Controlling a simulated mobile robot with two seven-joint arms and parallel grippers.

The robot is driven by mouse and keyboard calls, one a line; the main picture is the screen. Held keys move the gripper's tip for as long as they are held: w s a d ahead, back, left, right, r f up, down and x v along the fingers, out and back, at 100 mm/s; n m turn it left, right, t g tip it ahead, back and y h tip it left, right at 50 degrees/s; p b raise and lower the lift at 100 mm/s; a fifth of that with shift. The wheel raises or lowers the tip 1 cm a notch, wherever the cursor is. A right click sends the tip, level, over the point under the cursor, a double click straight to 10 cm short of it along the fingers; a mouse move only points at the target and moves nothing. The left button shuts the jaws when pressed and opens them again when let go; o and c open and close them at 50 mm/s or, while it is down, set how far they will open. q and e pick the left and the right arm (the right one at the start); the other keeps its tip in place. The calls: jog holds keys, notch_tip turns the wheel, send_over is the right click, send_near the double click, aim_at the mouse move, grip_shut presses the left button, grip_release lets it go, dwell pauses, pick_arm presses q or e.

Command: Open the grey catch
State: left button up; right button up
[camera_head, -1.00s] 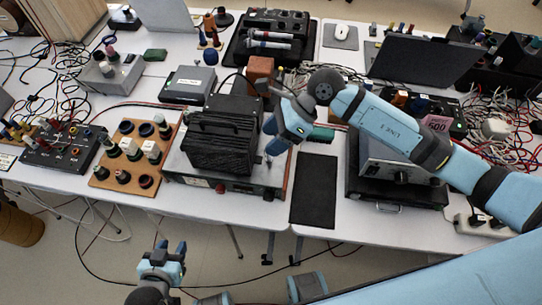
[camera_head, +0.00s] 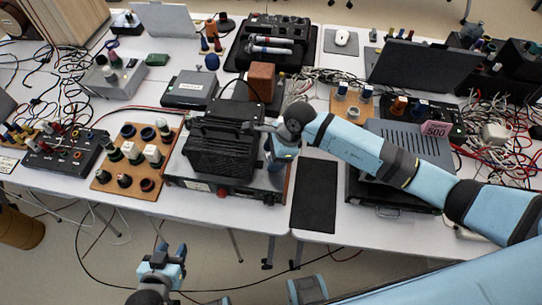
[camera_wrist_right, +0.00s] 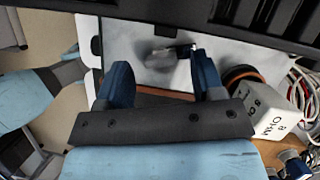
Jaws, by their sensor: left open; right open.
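My right gripper (camera_head: 270,172) hangs fingers-down at the right end of the black ribbed speaker unit (camera_head: 222,148). In the right wrist view its two blue fingers (camera_wrist_right: 163,78) stand apart with nothing held between them. Past the fingertips, a small blurred grey piece with a dark bar, perhaps the grey catch (camera_wrist_right: 168,53), shows against a pale panel. I cannot tell whether it is open or shut. I cannot make out the catch in the head view. My left gripper (camera_head: 168,256) is open and empty over the floor in front of the table.
A wooden board (camera_head: 112,187) with knobs and white blocks lies left of the speaker unit. A brown block (camera_head: 262,80) stands behind it. A black mat (camera_head: 314,195) lies to the right. A grey instrument (camera_head: 405,140) marked 500 is under my right arm. Loose cables spread at both sides.

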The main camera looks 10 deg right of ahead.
jog(key=shift+x, duration=0.75)
jog(key=c, duration=0.9)
jog(key=shift+m+t, duration=0.6)
jog(key=shift+m, duration=1)
jog(key=shift+c, duration=0.2)
jog(key=o, duration=0.9)
jog(key=shift+o, duration=0.2)
